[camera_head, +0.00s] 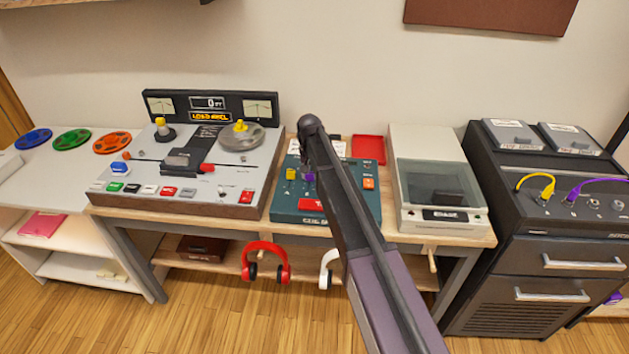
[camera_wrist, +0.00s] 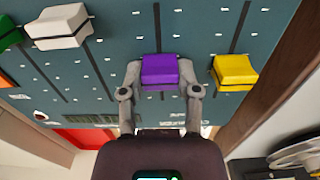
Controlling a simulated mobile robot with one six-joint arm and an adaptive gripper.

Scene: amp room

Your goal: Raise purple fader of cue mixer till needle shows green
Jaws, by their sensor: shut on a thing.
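The cue mixer is a teal console (camera_head: 290,212) on the wooden bench, largely covered by my arm in the head view. Its purple fader (camera_wrist: 160,72) sits in its slot in the wrist view, and only a sliver of it shows in the head view (camera_head: 309,176). My gripper (camera_wrist: 160,68) is shut on the purple fader, one finger on each side of the knob. In the head view my gripper cannot be made out behind my arm. A pale panel (camera_head: 335,148) shows at the mixer's back, partly hidden; no needle can be read on it.
A yellow fader (camera_wrist: 235,72) stands close to the right of my fingers in the wrist view. A white fader (camera_wrist: 60,26) lies to the left. A tape machine (camera_head: 180,205) stands left of the mixer and a lidded grey unit (camera_head: 440,150) right. Red headphones (camera_head: 266,262) hang below.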

